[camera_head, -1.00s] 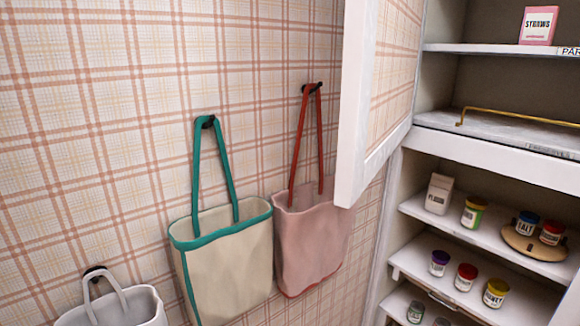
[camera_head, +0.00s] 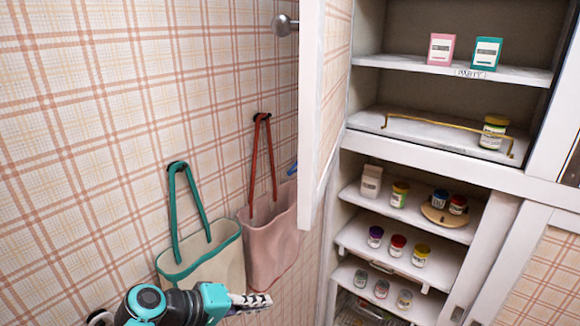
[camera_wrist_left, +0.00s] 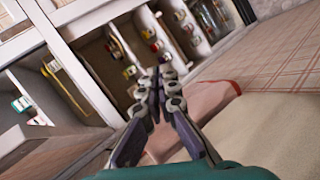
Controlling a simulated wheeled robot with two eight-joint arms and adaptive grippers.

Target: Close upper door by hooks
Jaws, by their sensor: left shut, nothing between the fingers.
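The upper cabinet door (camera_head: 312,110) stands open, seen nearly edge-on in the head view, with plaid on one face. A round metal knob (camera_head: 284,25) shows at its left near the top. A cream bag with teal trim (camera_head: 212,262) and a pink bag (camera_head: 268,240) hang from dark wall hooks (camera_head: 262,117). My left gripper (camera_head: 262,301) is low in the head view, in front of the bags and below the door. It is shut and empty; its closed fingers also show in the left wrist view (camera_wrist_left: 157,90). My right gripper is not in view.
The open upper cabinet has a shelf with two boxes (camera_head: 460,50) and a lower shelf with a brass rail (camera_head: 440,125) and a jar. Below are open shelves (camera_head: 400,205) with several jars. A closed plaid door (camera_head: 545,270) is at right.

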